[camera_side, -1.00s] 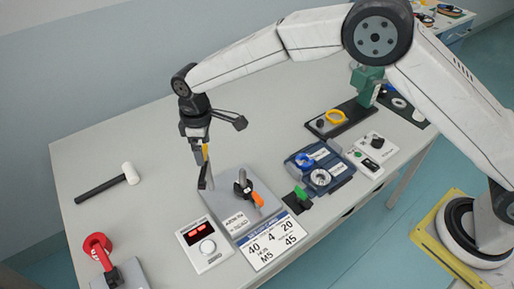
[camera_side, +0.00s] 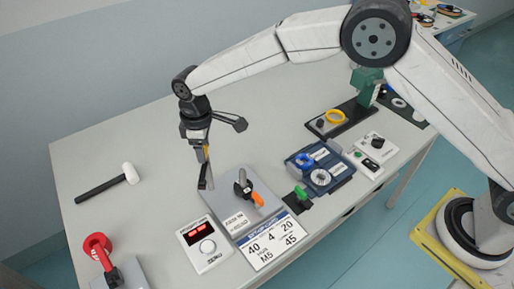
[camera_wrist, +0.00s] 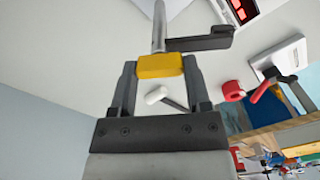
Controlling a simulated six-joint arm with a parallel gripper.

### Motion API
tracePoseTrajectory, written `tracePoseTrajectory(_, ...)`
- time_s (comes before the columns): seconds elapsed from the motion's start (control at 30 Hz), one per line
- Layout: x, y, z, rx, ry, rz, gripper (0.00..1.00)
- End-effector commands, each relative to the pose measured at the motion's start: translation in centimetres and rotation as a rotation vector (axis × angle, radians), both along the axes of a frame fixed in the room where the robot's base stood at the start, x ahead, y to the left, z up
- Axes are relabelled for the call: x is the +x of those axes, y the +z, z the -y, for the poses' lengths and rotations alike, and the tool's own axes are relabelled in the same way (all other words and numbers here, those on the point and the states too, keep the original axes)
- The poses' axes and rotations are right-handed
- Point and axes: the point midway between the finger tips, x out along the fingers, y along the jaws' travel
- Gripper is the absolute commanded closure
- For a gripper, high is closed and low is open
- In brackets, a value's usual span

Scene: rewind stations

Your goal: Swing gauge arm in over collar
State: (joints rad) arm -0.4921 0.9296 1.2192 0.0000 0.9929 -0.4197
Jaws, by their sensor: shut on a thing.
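My gripper (camera_side: 204,150) is shut on a yellow block (camera_wrist: 160,66), which lies between its fingertips in the wrist view. Just beyond the block, a dark bar (camera_wrist: 200,43), apparently the gauge arm, runs right from a silver post (camera_wrist: 158,25). In the side view, a dark upright piece (camera_side: 206,178) shows below my gripper, at the left edge of the grey station plate (camera_side: 229,208). The gripper is left of and above the hub.
A display box (camera_side: 205,243) with red digits and a white number card (camera_side: 270,240) sit at the plate's front. A green-handled part (camera_side: 301,194) and a blue tray (camera_side: 335,181) are to the right. A mallet (camera_side: 108,183) lies left, with free table around it.

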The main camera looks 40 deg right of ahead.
Motion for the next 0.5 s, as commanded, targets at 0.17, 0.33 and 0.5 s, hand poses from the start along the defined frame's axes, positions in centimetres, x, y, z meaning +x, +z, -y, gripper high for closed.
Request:
tracePoseTrajectory(0.17, 0.01, 0.05, -0.01, 0.0, 0.03, 0.0, 1.0)
tracePoseTrajectory(0.33, 0.0, 0.07, -0.02, 0.0, 0.098, 0.0, 1.0)
tracePoseTrajectory(0.5, -0.01, 0.08, -0.03, 0.001, 0.208, 0.001, 1.0)
